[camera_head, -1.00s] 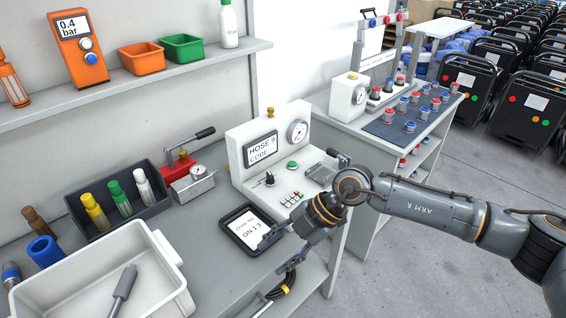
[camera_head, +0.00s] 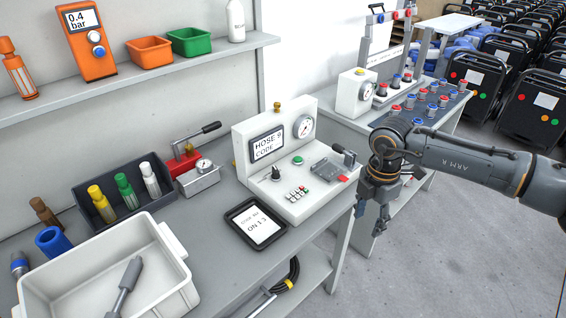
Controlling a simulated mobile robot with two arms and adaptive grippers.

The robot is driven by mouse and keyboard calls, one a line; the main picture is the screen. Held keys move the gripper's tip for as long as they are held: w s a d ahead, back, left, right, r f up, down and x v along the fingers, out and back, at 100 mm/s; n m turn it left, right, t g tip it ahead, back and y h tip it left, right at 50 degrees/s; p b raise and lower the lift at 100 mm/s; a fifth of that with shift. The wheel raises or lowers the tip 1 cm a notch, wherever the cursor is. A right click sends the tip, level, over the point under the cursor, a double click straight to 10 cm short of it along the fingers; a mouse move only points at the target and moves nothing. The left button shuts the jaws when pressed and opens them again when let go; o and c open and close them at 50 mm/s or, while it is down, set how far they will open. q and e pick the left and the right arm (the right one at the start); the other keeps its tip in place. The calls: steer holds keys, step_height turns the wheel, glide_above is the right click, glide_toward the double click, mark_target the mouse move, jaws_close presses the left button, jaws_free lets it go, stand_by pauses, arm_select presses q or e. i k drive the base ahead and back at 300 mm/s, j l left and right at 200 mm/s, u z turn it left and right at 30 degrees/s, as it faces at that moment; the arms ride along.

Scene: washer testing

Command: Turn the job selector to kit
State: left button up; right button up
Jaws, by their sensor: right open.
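The job selector looks to be the small black knob (camera_head: 276,173) on the front of the white test console (camera_head: 289,205). Its pointer setting is too small to read. The console screen (camera_head: 267,145) reads "HOSE 9 CODE". My right gripper (camera_head: 369,219) hangs fingers down, open and empty, to the right of the console and beyond the bench's front edge. It is well apart from the knob, and nothing covers the knob. My left gripper is not in view.
A dark tablet (camera_head: 255,224) lies in front of the console. The console also carries a gauge (camera_head: 303,126), a green button (camera_head: 297,160), a keypad (camera_head: 298,193) and a clamp (camera_head: 333,168). A white bin (camera_head: 180,298) stands at the left. A second bench holds several fittings.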

mark_target(275, 175)
steer(key=i+l+u, duration=0.6)
steer(key=i+u, duration=0.15)
steer(key=i, duration=0.15)
